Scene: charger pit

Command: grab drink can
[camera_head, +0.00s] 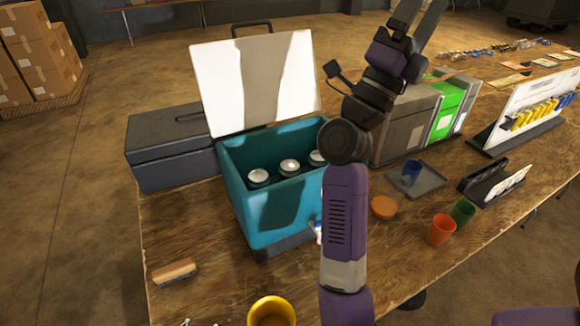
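A teal cooler box (233,200) stands open on the wooden table, its white lid (257,88) tipped up at the back. Inside are drink cans seen from above: a left can (259,177), a middle can (290,167) and a right can (317,157). The right can is partly hidden by my arm. My arm rises in front of the cooler's right side. My gripper (418,12) is at the top of the view, raised above and to the right of the cooler, away from the cans. Its two fingers stand apart with nothing seen between them.
A dark grey box (170,152) stands left of the cooler. Grey and green bins (408,125) stand to its right. Orange (441,231) and green (463,212) cups, a tray (428,180) and a yellow cup (271,312) are nearby. A brush (175,271) lies front left.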

